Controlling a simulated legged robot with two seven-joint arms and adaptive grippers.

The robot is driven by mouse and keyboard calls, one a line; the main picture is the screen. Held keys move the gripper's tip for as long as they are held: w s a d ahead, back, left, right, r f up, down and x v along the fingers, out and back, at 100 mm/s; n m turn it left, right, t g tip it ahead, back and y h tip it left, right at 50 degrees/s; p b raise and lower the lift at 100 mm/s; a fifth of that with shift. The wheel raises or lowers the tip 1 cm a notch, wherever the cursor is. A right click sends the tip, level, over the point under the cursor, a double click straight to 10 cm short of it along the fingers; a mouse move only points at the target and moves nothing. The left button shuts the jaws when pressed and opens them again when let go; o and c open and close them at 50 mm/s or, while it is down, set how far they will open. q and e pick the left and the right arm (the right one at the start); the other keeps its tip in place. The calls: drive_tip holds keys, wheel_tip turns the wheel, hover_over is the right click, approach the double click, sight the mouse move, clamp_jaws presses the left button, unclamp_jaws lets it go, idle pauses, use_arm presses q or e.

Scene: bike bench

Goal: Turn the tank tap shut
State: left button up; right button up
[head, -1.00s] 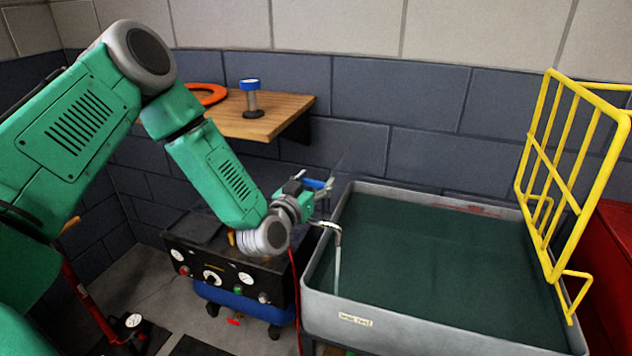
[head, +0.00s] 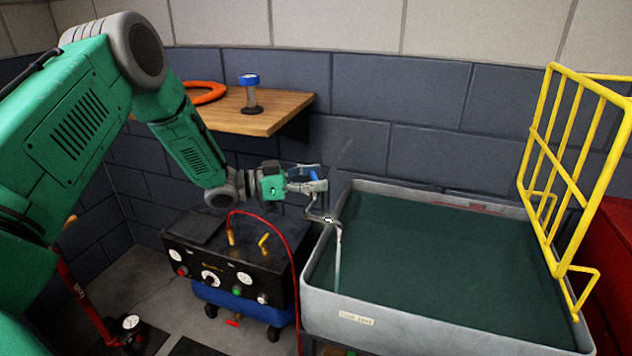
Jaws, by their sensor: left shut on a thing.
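The tank tap (head: 332,220) is a metal spout at the left rim of the grey water tank (head: 400,324). A thin stream of water (head: 338,262) runs from the spout down into the tank. My left gripper (head: 314,184) is above the tap at the tank's back left corner. Its fingers are shut on the blue tap handle (head: 313,173), which is partly hidden by them. My right gripper is not in view.
A black control box with gauges (head: 225,265) and a red hose (head: 292,250) stands left of the tank. A wooden shelf (head: 245,122) holds an orange ring and a blue-topped item. A yellow rack (head: 568,170) rises at the tank's right.

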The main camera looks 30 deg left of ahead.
use_arm(q)
drive_tip(key=m+g+h+b, duration=0.1)
drive_tip(key=m+g, duration=0.1)
drive_tip(key=f+m+g+h+b, duration=0.1)
drive_tip(key=m+g+h, duration=0.1)
drive_tip(key=g, duration=0.1)
drive_tip(key=shift+a+g+b, duration=0.1)
drive_tip(key=shift+g+b, duration=0.2)
drive_tip(key=shift+s+r+m+g+h+b, duration=0.1)
drive_tip(key=shift+r+m+g+h+b, duration=0.1)
drive_tip(key=shift+m+g+h+b, duration=0.95)
drive_tip(key=shift+g+y+p, duration=0.35)
drive_tip(key=shift+g, duration=0.1)
drive_tip(key=shift+r, duration=0.1)
drive_tip(key=o, duration=1.2)
drive_tip(key=shift+a, duration=0.15)
